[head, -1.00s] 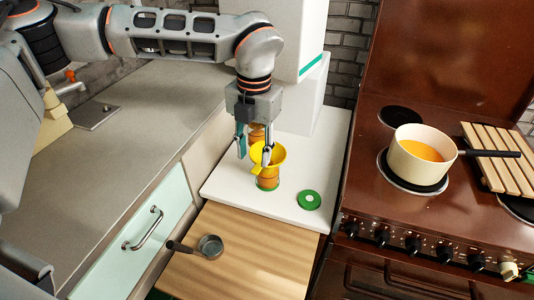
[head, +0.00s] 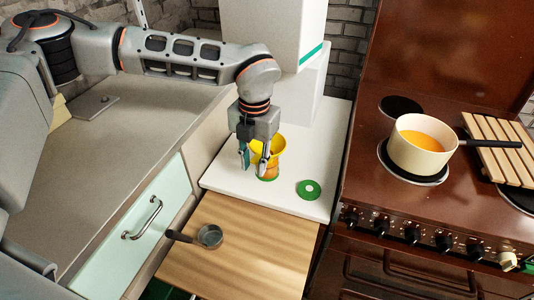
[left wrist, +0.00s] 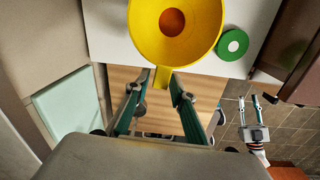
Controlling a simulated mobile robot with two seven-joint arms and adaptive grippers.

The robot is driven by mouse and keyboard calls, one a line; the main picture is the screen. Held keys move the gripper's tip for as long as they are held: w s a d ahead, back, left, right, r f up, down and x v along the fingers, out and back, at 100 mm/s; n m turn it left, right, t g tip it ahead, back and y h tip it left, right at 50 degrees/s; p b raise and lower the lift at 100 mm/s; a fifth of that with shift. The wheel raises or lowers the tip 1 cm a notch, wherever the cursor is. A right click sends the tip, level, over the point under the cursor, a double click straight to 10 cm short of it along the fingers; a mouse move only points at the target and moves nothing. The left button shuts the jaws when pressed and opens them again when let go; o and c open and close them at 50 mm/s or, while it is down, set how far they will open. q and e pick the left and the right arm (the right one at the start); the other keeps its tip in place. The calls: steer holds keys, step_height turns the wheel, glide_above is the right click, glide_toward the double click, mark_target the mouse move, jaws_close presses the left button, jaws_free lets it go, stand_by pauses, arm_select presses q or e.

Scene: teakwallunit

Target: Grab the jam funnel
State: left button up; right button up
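The yellow jam funnel (head: 276,146) stands mouth up in a jar of orange contents (head: 270,174) on the white counter; my left gripper hides part of it. In the left wrist view I look down into the funnel (left wrist: 150,38), and its short yellow handle tab (left wrist: 162,77) points toward my fingers. My left gripper (head: 254,168) is at the funnel's near left side. Its fingertips (left wrist: 158,80) stand on either side of the tab, with a gap visible at least on the left. My right gripper (left wrist: 248,99) shows small, fingers apart and empty, over the floor.
A green lid (head: 309,189) lies on the white counter (head: 300,209) right of the jar. A small metal pan (head: 210,236) rests on the wooden board (head: 250,262) in front. A pot of orange liquid (head: 422,146) stands on the brown stove (head: 362,188) at right.

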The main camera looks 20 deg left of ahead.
arm_select(q)
jaws_close()
